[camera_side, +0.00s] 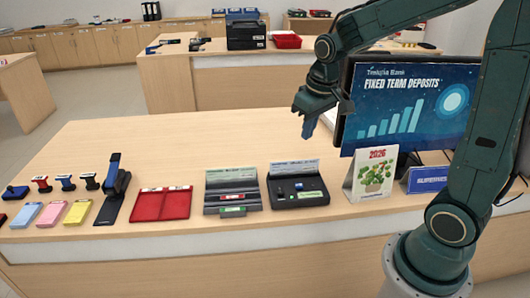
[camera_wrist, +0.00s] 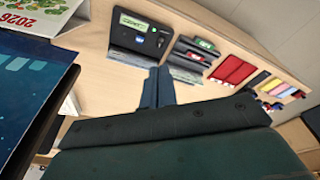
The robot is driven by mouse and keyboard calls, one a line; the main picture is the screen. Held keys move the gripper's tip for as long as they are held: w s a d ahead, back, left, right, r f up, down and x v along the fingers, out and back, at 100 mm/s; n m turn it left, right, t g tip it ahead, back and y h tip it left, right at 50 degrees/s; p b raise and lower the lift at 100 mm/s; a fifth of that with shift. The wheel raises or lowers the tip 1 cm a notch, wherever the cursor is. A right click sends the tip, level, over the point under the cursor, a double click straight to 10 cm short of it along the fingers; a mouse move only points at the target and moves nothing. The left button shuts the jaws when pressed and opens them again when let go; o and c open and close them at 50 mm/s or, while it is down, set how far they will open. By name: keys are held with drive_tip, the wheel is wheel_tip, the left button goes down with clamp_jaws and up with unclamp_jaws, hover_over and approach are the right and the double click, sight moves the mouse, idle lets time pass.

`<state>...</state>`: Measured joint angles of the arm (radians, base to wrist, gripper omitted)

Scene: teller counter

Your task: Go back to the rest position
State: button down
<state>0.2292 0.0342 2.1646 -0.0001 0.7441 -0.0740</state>
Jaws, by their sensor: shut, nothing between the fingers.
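My gripper (camera_side: 309,127) hangs in the air above the counter (camera_side: 240,151), fingers pointing down, a little left of the monitor (camera_side: 408,105). Its fingers are shut together with nothing between them. In the wrist view, my gripper (camera_wrist: 159,84) shows as two dark fingers side by side, and the black tray device (camera_wrist: 140,40) lies beyond their tips. In the side view the gripper is above and behind that black device (camera_side: 297,188), clear of it. No rest position is marked in either view.
A 2026 calendar (camera_side: 371,173) and a blue sign (camera_side: 428,180) stand on the right. A grey tray device (camera_side: 232,191), red tray (camera_side: 161,204), stapler-like tool (camera_side: 114,188), stamps (camera_side: 65,182) and coloured pads (camera_side: 52,214) line the front. The counter's back left is clear.

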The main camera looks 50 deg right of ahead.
drive_tip(key=s+a+r+n+t, duration=0.1)
drive_tip(key=s+a+r, duration=0.2)
drive_tip(key=s, duration=0.5)
drive_tip(key=s+a+r+t, duration=0.2)
drive_tip(key=s+a+r, duration=0.2)
drive_tip(key=s, duration=0.4)
drive_tip(key=shift+s+a+r+n, duration=0.25)
drive_tip(key=shift+a+n, duration=0.15)
drive_tip(key=shift+a, duration=0.1)
